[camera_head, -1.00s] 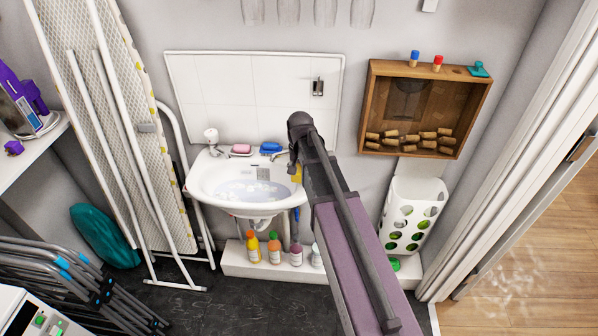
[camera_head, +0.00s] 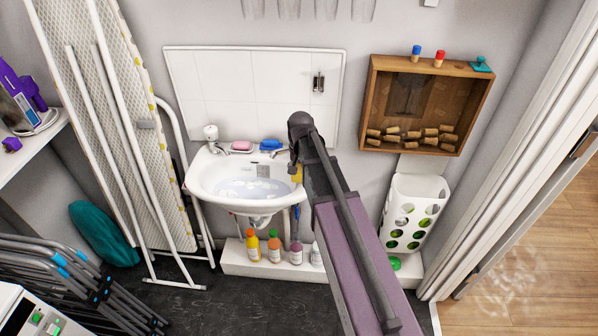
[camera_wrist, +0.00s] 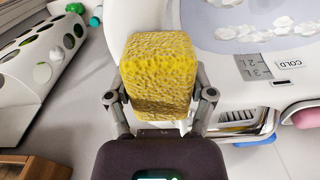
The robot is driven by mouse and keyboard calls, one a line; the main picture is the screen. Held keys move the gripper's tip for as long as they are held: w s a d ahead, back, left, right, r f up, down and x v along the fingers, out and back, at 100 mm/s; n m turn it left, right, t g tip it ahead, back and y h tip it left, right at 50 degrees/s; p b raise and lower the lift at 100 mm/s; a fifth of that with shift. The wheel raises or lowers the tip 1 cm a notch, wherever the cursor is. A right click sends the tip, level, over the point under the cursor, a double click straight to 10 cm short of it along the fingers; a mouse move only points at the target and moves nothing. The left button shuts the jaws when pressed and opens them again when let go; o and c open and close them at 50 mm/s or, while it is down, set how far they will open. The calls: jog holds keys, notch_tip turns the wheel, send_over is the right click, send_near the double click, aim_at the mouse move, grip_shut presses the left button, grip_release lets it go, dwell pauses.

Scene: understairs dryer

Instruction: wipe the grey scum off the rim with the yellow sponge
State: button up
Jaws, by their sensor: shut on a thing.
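The yellow sponge (camera_wrist: 158,75) is between the two fingers of my gripper (camera_wrist: 160,97), which is shut on it. In the head view a sliver of the sponge (camera_head: 297,174) shows at the right side of the white basin, mostly hidden by my arm. The basin's rim (camera_head: 198,182) is white and also shows in the wrist view (camera_wrist: 147,14), beside and behind the sponge. I cannot tell whether the sponge touches the rim. I cannot make out grey scum on the visible rim; the part behind the sponge and arm is hidden.
The basin holds water with white suds (camera_wrist: 265,28). A pink soap (camera_head: 242,146) and a blue item (camera_head: 270,145) lie on its back ledge, near the taps. Several bottles (camera_head: 274,246) stand below. A wooden box (camera_head: 375,100) and a white holed bin (camera_head: 415,210) are at right.

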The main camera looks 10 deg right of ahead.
jog(key=shift+f, duration=0.25)
jog(key=shift+r, duration=0.1)
jog(key=shift+s+d, duration=0.3)
jog(key=shift+d, duration=0.7)
jog(key=shift+s+d, duration=0.3)
jog(key=shift+d, duration=0.65)
jog(key=shift+w, duration=0.1)
jog(key=shift+w+d, duration=0.15)
jog(key=shift+w, duration=0.35)
jog(key=shift+w+a, duration=0.2)
jog(key=shift+a, duration=0.45)
jog(key=shift+w+a, duration=0.25)
jog(key=shift+a, duration=0.35)
jog(key=shift+w+a, duration=0.2)
jog(key=shift+a, duration=0.45)
